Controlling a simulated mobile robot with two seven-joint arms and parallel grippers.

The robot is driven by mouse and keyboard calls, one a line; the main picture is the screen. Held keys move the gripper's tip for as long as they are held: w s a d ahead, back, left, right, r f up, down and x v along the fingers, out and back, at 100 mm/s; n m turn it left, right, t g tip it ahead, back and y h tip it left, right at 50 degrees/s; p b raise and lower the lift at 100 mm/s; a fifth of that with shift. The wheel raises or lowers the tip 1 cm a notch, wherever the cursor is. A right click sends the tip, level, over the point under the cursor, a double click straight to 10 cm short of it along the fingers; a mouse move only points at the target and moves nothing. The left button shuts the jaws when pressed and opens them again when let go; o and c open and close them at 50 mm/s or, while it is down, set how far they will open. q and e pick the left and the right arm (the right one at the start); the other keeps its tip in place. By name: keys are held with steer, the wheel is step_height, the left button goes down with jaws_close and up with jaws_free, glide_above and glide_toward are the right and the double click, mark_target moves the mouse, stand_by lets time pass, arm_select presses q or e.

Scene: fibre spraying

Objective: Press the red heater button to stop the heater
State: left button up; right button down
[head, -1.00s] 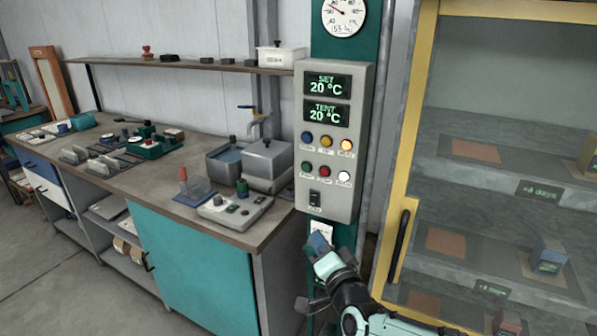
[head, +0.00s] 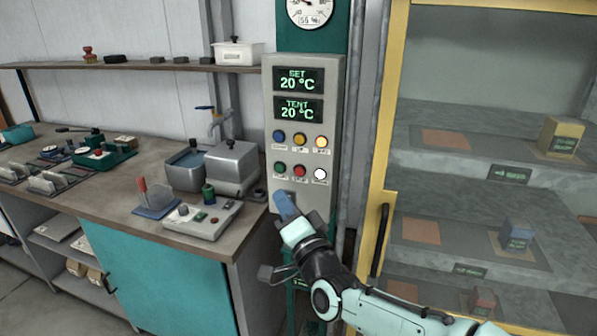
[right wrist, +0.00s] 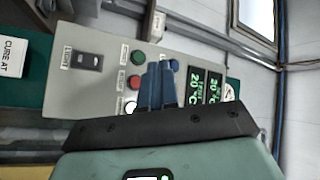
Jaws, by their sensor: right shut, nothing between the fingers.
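The grey control panel (head: 334,130) hangs on a green post. Its red button (head: 300,170) sits in the middle of the lower row, between a green button (head: 281,168) and a lit white button (head: 320,173). My right gripper (head: 284,206) is shut and empty, its blue fingertips in front of the panel's lower part, below the red button. In the right wrist view the closed fingers (right wrist: 158,87) point at the panel, and the red button (right wrist: 136,82) shows just left of them. Contact with the panel cannot be told. My left gripper is out of view.
A rocker switch (right wrist: 90,61) shows in the wrist view. A yellow-framed glass cabinet (head: 388,150) stands right; a workbench (head: 110,195) stands left.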

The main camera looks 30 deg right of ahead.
mark_target(299, 171)
steer(key=shift+w+d+f+p, duration=0.1)
steer(key=shift+w+d+p, duration=0.35)
steer(key=shift+w+d, duration=1)
steer(key=shift+w+d+p, duration=0.4)
steer(key=shift+w+d, duration=0.8)
steer(key=shift+d, duration=0.4)
steer(key=shift+d, duration=0.1)
steer(key=shift+w+d, duration=0.2)
